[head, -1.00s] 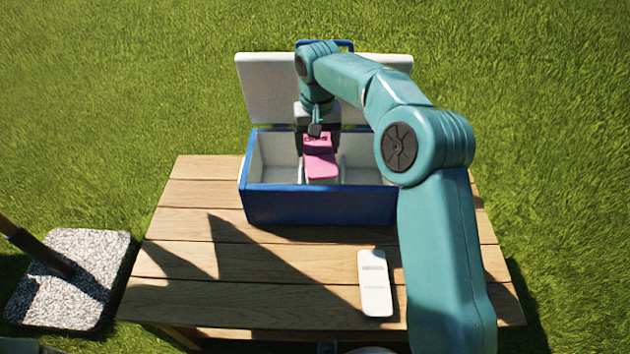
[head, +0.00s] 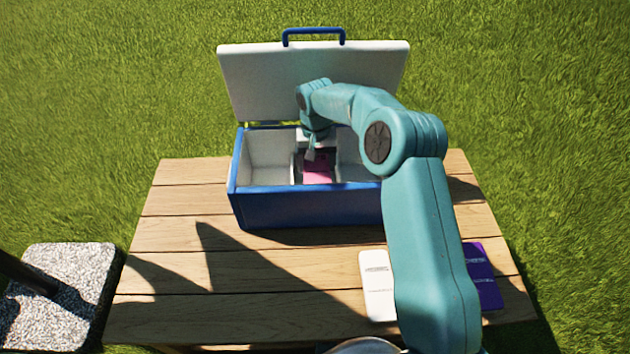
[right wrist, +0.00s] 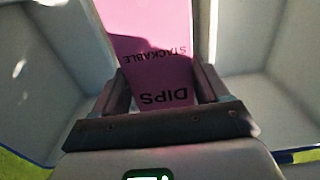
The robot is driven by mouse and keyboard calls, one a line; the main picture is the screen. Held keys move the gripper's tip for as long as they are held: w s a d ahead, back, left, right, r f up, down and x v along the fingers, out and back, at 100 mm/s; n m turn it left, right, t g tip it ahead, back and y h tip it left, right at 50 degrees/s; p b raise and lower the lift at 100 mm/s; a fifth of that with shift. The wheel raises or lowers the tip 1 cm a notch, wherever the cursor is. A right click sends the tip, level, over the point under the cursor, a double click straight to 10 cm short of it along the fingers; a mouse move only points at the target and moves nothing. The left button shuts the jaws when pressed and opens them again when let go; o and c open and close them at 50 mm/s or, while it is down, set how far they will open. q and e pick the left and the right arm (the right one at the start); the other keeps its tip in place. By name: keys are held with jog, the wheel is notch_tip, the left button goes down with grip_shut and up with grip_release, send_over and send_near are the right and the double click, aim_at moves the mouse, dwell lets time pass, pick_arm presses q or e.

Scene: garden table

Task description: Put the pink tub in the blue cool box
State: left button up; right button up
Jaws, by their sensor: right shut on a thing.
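The pink tub (head: 318,170) is down inside the open blue cool box (head: 300,208), in its middle section. In the right wrist view the tub (right wrist: 152,60) shows its printed top, between pale inner walls. My right gripper (head: 314,152) is shut on the tub, with a finger at each side of it in the right wrist view (right wrist: 163,92). The tub's lower part is hidden, so I cannot tell whether it touches the cool box floor. My left gripper is not in view.
The cool box lid (head: 315,80) stands open at the back. A white tub (head: 377,284) and a purple tub (head: 481,275) lie on the wooden table (head: 240,290) at the front right. A stone parasol base (head: 65,290) stands left of the table.

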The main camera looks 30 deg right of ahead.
jog(key=shift+f+b, duration=0.75)
jog(key=shift+f, duration=2.4)
jog(key=shift+f, duration=0.25)
jog(key=o, duration=1)
notch_tip(320, 180, up, 12)
jog(key=p, duration=0.3)
jog(key=shift+a+r+p, duration=0.1)
jog(key=shift+r+p, duration=0.15)
jog(key=shift+p, duration=0.05)
